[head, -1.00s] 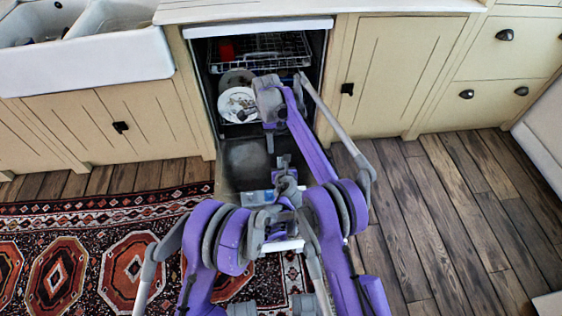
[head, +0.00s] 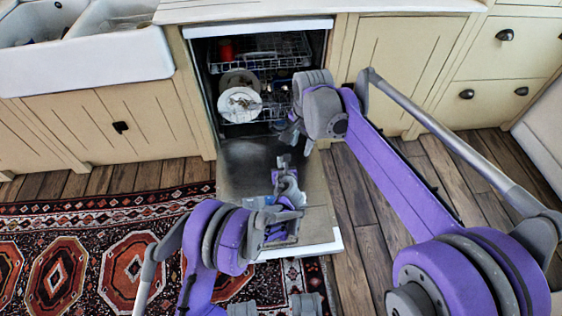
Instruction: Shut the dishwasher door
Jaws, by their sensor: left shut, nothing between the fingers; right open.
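The dishwasher (head: 206,80) stands open in the cabinet row. Its door (head: 245,165) is folded down towards me, its metal inner face up and its white front edge nearest me. My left gripper (head: 283,163) is shut and empty over the door's inner face; whether it touches the door I cannot tell. My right gripper (head: 291,134) is at the right side of the dishwasher opening, near the door's hinge end. Its fingers are small and partly hidden by my wrist, and it holds nothing that I can see.
An upper rack (head: 280,47) with a red cup (head: 226,48) and a lower rack with a white plate (head: 240,105) sit inside the dishwasher. A patterned rug (head: 100,250) lies left of the door. Wooden floor (head: 350,215) is clear at right.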

